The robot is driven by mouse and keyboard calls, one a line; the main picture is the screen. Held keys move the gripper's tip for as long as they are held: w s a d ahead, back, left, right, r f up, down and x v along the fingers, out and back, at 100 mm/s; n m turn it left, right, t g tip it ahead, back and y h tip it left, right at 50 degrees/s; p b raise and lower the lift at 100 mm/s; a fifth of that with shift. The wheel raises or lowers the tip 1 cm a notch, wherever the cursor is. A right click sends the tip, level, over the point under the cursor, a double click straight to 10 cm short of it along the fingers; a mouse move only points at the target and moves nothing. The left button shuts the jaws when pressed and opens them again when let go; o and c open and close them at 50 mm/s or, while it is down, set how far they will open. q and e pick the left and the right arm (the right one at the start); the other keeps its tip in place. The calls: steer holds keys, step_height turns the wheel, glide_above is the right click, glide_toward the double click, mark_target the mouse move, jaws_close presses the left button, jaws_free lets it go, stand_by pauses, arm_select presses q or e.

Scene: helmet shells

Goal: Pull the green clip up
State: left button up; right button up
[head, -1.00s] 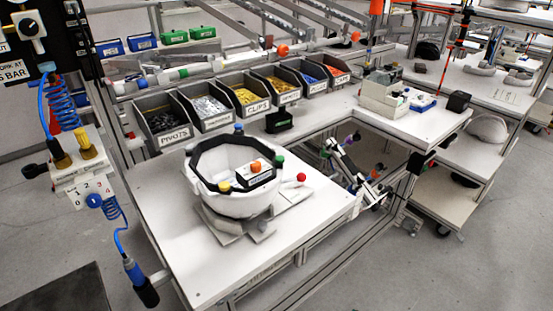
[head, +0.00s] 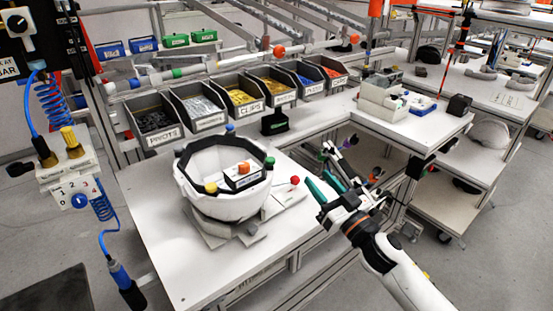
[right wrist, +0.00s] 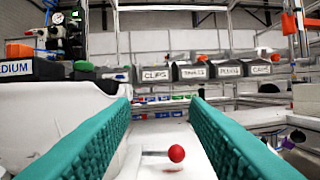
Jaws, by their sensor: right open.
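The white helmet shell (head: 222,195) sits open side up on a grey stand on the table, with a black band around its rim. The green clip (head: 270,162) is on the right side of the rim; it also shows at upper left in the right wrist view (right wrist: 83,66). My right gripper (head: 315,177) is open and empty, with teal fingers. It is to the right of the shell, apart from the clip, with its fingers pointing toward the upper left. My left gripper is not in view.
A red knob (head: 294,180) on a thin rod stands between the shell and my right gripper. A blue clip (head: 230,128) and a yellow clip (head: 210,188) are also on the rim. Labelled bins (head: 200,112) stand behind. The table's front (head: 200,275) is clear.

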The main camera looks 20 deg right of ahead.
mark_target(270, 161)
step_height(270, 161, up, 6)
steer(key=d+n+g+y, duration=0.2)
steer(key=n+g+y, duration=0.9)
steer(key=g, duration=0.1)
steer(key=s+p+x, duration=0.1)
steer(key=p+x, duration=0.2)
steer(key=x, duration=0.9)
steer(key=shift+a, duration=0.25)
steer(key=shift+f, duration=0.1)
steer(key=shift+s, duration=0.1)
jaws_close()
